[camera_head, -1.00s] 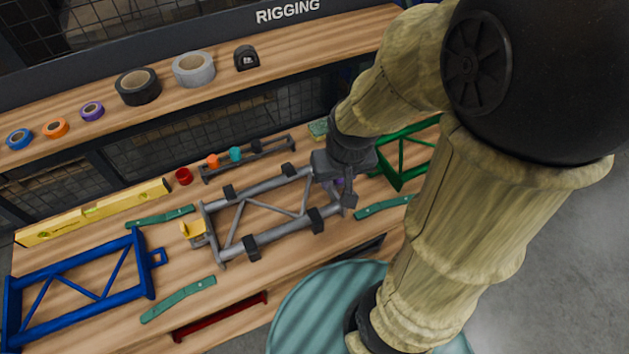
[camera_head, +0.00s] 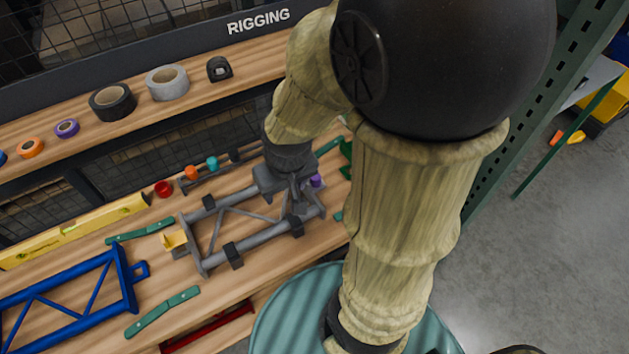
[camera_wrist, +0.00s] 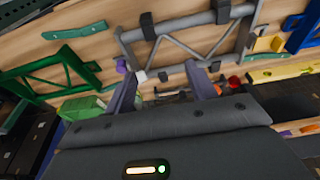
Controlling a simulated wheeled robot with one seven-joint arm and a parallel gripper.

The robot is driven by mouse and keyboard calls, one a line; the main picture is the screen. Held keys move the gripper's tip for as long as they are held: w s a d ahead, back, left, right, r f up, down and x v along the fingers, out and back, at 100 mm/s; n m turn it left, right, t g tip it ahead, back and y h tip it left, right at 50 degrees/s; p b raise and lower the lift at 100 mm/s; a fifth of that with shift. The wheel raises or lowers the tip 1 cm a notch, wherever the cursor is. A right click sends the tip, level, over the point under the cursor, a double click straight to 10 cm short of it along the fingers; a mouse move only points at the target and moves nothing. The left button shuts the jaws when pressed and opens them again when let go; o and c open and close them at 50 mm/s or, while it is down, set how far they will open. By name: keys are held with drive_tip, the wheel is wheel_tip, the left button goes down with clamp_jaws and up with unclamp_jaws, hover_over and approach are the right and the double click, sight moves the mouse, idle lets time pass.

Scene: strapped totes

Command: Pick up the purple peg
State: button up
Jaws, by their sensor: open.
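The purple peg (camera_head: 316,181) shows as a small purple piece at the right end of the grey frame (camera_head: 211,262) on the wooden bench. My gripper (camera_head: 294,198) hangs over that end of the frame, just left of the peg, and partly hides the area. In the wrist view, my open gripper (camera_wrist: 162,74) has two fingers well apart, with no purple peg between them. The peg (camera_wrist: 121,66) shows there just outside the left finger, close to its tip. I cannot tell whether they touch.
A rack with orange and teal pegs (camera_head: 212,163) and a red cup (camera_head: 163,188) stand behind the frame. A shelf with tape rolls (camera_head: 112,102) runs behind.

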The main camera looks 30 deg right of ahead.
drive_tip(key=w+d+f+n+g, duration=0.1)
drive_tip(key=w+d+n+g, duration=0.1)
drive_tip(key=w+d+n, duration=1)
drive_tip(key=d+n, duration=0.1)
drive_tip(key=n, duration=0.7)
drive_tip(key=shift+w+d+f+n+g+b, duration=0.15)
drive_tip(key=shift+w+d+n+g+b, duration=0.15)
drive_tip(key=shift+w+n, duration=0.1)
hover_over(316, 183)
drive_tip(key=w, duration=0.2)
drive_tip(key=f, duration=1.2)
drive_tip(key=shift+s+d+f, duration=0.1)
drive_tip(key=shift+d+f, duration=0.05)
drive_tip(key=shift+d, duration=0.05)
drive_tip(key=shift+f, duration=0.1)
drive_tip(key=f, duration=0.5)
drive_tip(key=shift+s, duration=0.2)
